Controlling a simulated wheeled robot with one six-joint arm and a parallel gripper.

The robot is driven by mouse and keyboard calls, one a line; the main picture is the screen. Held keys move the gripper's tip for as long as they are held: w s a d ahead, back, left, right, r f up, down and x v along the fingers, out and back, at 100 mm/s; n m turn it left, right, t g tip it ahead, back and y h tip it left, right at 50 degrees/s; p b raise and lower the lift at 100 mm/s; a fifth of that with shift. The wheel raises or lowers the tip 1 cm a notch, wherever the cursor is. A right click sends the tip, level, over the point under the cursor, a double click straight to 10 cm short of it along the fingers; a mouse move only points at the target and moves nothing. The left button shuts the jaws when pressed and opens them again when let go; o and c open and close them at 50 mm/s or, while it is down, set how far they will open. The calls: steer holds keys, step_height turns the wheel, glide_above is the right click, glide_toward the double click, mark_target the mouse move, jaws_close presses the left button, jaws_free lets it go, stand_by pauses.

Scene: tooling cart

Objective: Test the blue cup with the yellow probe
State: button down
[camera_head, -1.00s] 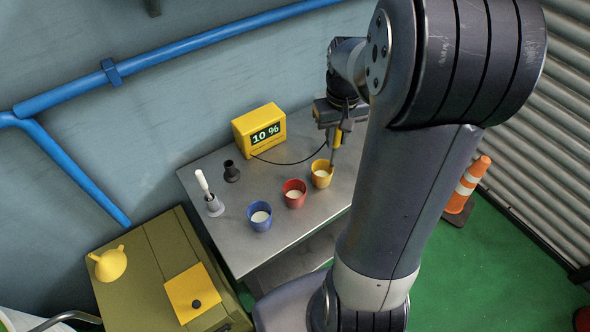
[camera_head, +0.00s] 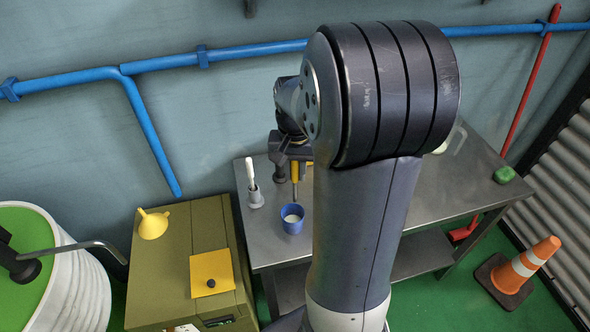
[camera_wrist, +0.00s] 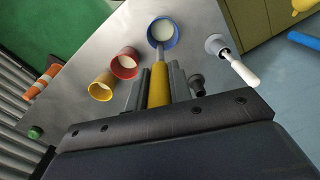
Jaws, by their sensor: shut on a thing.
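My gripper (camera_head: 293,167) is shut on the yellow probe (camera_wrist: 158,86). In the head view the probe (camera_head: 295,178) points down, its tip close to the blue cup (camera_head: 293,224). In the wrist view the grey tip overlaps the near rim of the blue cup (camera_wrist: 176,41); I cannot tell whether it is above the cup or inside it. The blue cup stands upright with pale contents. In the wrist view a red cup (camera_wrist: 124,68) and a yellow cup (camera_wrist: 102,88) stand in line beside it. My arm hides both in the head view.
A white-handled tool stands in a grey holder (camera_head: 255,198) left of the blue cup. A dark holder (camera_wrist: 197,83) is near my fingers in the wrist view.

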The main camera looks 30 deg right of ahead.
steer(key=shift+a+f, duration=0.1)
steer(key=shift+a, duration=0.2)
steer(key=shift+w+a+f, duration=0.1)
steer(key=shift+f, duration=0.1)
step_height(320, 180, down, 11)
steer(key=b, duration=0.8)
steer(key=shift+b, duration=0.35)
steer(key=shift+r, duration=0.2)
stand_by(1.8)
steer(key=shift+r+p, duration=4.35)
steer(key=shift+r, duration=0.7)
